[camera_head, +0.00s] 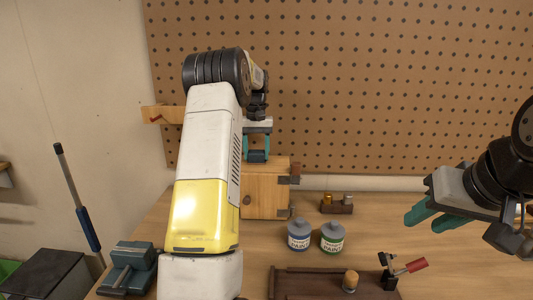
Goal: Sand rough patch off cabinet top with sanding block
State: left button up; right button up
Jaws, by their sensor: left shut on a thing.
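A small wooden cabinet (262,196) with dark metal fittings on its right edge stands on the bench against the pegboard. My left gripper (257,150) is over the cabinet's top near its back, with its teal fingers pointing down. It is shut on a small dark block at the fingertips, which I take to be the sanding block (258,156). The block is at the level of the top; I cannot tell whether it touches. My arm hides the cabinet's left side, and I cannot make out the rough patch. My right gripper (434,217) is open and empty, above the bench at right.
A blue-labelled jar (299,235) and a green-labelled jar (332,237) stand before the cabinet. A dark wooden tray (315,286) and a red-handled clamp (408,268) are at the front. A teal vise (130,267) is at left. The pegboard (370,80) closes off the back.

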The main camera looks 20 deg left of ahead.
aim_at(276, 163)
pick_arm(q)
jog(key=shift+w+d+f, duration=0.15)
jog(key=shift+d+f, duration=0.05)
jog(key=shift+d, duration=0.55)
jog(key=shift+w+d+f, duration=0.1)
jog(key=shift+d+f, duration=0.05)
jog(key=shift+d, duration=0.55)
jog(key=shift+w+d+r, duration=0.1)
jog(key=shift+w+d, duration=0.1)
jog(key=shift+d, duration=0.55)
jog(key=shift+w+d, duration=0.2)
jog(key=shift+d, duration=0.5)
jog(key=shift+w+d+r, duration=0.1)
jog(key=shift+w+d, duration=0.1)
jog(key=shift+d, duration=0.55)
jog(key=shift+a+r, duration=0.1)
jog(key=shift+a, duration=0.05)
